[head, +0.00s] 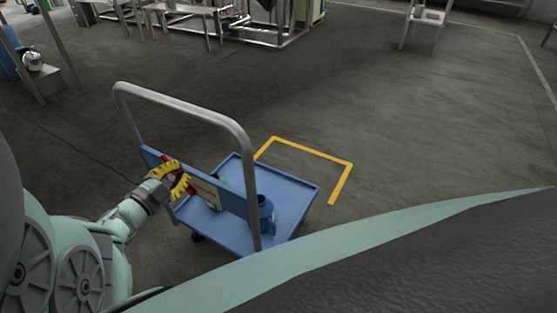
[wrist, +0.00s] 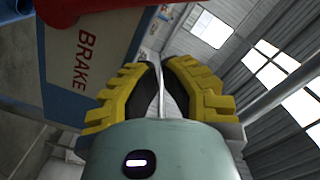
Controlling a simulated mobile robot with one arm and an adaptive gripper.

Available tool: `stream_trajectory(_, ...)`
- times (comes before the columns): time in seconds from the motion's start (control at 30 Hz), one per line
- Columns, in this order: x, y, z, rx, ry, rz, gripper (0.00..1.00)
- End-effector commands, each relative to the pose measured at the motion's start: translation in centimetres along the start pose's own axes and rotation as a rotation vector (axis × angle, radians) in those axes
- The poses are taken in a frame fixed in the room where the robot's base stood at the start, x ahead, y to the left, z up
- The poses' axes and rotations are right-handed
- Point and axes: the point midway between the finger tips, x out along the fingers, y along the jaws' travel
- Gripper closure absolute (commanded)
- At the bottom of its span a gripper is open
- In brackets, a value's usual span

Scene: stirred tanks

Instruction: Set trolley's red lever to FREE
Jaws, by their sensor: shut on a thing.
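The blue trolley (head: 290,190) stands left of centre in the head view, with a grey push handle (head: 185,105). My gripper (head: 180,178), with yellow ribbed fingers, is at the trolley's blue panel on the handle side. The red lever (head: 166,158) shows beside and behind the fingers. In the wrist view, red parts (wrist: 75,12) cross the top left, beside a panel (wrist: 85,85) marked BRAKE. The FREE mark is not readable.
A blue container (head: 265,215) stands on the trolley bed near the handle's right post. A yellow floor marking (head: 313,150) lies just beyond the trolley. Steel frames (head: 185,12) stand at the back. The floor on the right is clear.

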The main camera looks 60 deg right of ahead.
Motion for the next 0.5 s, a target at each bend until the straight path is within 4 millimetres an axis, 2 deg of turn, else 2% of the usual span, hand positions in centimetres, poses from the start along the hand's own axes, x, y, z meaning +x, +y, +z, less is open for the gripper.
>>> stream_trajectory(0.03,-1.4,-0.1,-0.1,-0.001,-0.006,0.001,1.00)
stream_trajectory(0.2,-5.5,0.1,0.1,-0.004,-0.009,0.002,1.00)
stream_trajectory(0.4,-8.7,0.0,0.2,-0.002,-0.007,-0.001,1.00)
stream_trajectory(0.5,-9.5,0.1,0.1,-0.002,-0.003,-0.001,1.00)
